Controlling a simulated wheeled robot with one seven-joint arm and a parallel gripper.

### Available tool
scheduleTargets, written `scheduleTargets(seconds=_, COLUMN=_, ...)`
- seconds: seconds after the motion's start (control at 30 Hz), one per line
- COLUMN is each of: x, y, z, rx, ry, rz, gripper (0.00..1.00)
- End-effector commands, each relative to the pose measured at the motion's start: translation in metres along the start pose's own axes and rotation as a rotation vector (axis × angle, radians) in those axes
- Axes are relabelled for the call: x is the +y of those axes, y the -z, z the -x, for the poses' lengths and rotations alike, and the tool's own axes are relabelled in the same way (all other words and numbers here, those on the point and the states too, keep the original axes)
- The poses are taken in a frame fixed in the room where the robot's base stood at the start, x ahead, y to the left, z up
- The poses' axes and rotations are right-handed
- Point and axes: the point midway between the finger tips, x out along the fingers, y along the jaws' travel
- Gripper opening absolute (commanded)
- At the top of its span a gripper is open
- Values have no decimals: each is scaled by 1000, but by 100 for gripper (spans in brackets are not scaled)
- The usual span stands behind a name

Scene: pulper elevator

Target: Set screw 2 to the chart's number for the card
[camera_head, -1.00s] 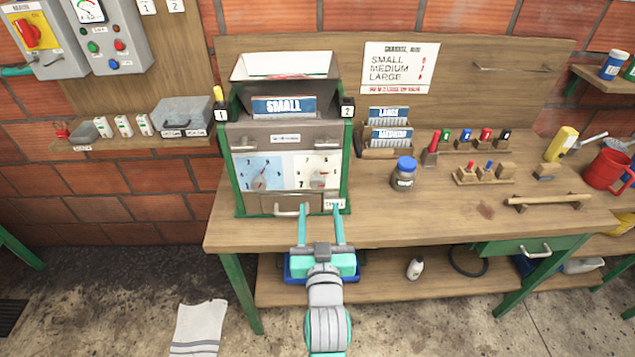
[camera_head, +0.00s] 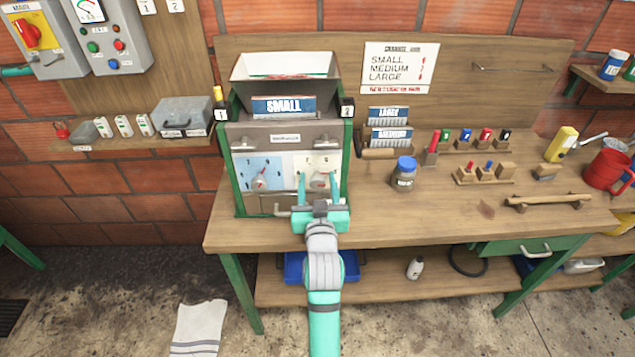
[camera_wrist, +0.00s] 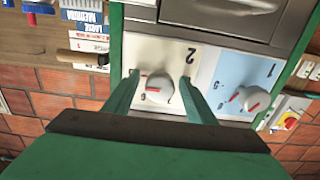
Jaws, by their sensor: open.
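The machine (camera_head: 240,200) has two dial panels on its front. The right, cream dial carries the screw 2 knob (camera_head: 320,181), pale with a red mark; in the wrist view (camera_wrist: 158,87) it sits beside a printed 2. My gripper (camera_head: 318,177) is open, with one finger on each side of this knob; I cannot tell whether they touch it. The blue dial's screw 1 knob (camera_head: 259,181) is to the left, clear of the fingers. The blue SMALL card (camera_head: 283,106) stands on the machine's front. The chart (camera_head: 400,68) lists SMALL, MEDIUM, LARGE; its red numbers are too small to read surely.
LARGE and MEDIUM cards (camera_head: 390,136) stand in a holder right of the machine. A blue-lidded jar (camera_head: 404,172) is on the bench (camera_head: 450,215). A drawer handle (camera_head: 280,209) is below the dials.

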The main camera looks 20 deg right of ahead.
Motion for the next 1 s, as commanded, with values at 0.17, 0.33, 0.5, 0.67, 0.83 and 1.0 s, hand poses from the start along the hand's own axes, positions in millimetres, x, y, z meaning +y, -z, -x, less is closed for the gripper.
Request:
scheduleTargets(seconds=0.17, x=0, y=0, z=0, rx=0, ry=0, rz=0, gripper=51)
scheduleTargets(seconds=0.33, x=0, y=0, z=0, rx=0, ry=0, rz=0, gripper=15)
scheduleTargets(seconds=0.5, x=0, y=0, z=0, rx=0, ry=0, rz=1, gripper=10)
scheduleTargets(seconds=0.67, x=0, y=0, z=0, rx=0, ry=0, rz=23, gripper=10)
scheduleTargets(seconds=0.83, x=0, y=0, z=0, rx=0, ry=0, rz=93, gripper=10)
scheduleTargets(seconds=1.0, x=0, y=0, z=0, rx=0, ry=1, rz=216, gripper=10)
